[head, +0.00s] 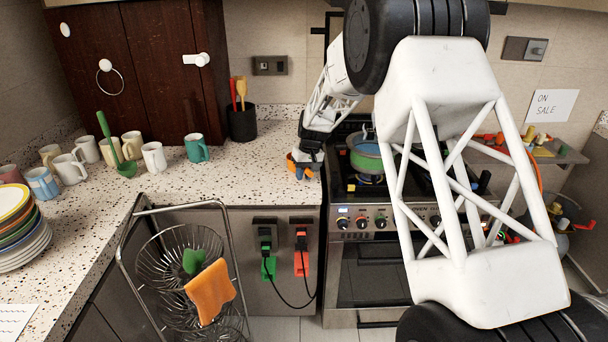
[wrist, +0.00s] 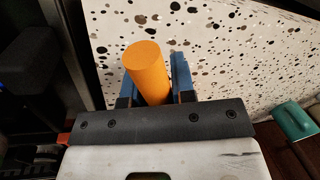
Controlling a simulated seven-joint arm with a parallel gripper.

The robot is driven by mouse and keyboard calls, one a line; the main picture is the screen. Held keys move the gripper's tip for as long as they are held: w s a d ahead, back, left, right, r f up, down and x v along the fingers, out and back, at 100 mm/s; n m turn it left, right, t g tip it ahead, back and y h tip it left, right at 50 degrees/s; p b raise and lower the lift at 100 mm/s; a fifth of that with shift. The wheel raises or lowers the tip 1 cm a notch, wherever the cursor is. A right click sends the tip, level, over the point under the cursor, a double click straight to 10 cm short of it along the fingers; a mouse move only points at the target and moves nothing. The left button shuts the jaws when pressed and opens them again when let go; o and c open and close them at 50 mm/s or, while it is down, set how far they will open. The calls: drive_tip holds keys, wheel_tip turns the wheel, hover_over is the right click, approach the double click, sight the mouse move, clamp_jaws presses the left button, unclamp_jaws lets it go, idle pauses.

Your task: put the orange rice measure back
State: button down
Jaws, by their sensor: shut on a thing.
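The orange rice measure (wrist: 146,70) is a plain orange cylinder between the two blue fingers of my gripper (wrist: 152,84) in the wrist view. My gripper is shut on it. In the head view my gripper (head: 303,172) is at the right end of the speckled counter, beside the stove, and a bit of the orange measure (head: 291,159) shows beside the fingers. I cannot tell whether the measure touches the counter.
A green pot (head: 366,157) stands on the stove (head: 410,187) just right of my gripper. A teal mug (head: 196,148) and a black utensil holder (head: 242,124) stand to the left and behind. Counter between the teal mug and my gripper is clear.

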drive_tip(key=shift+f, duration=0.15)
drive_tip(key=c, duration=1)
unclamp_jaws()
drive_tip(key=shift+o, duration=0.2)
wheel_tip(320, 180, up, 12)
drive_tip(key=d, duration=0.2)
drive_tip(key=shift+w, duration=0.35)
drive_tip(key=shift+d, duration=0.1)
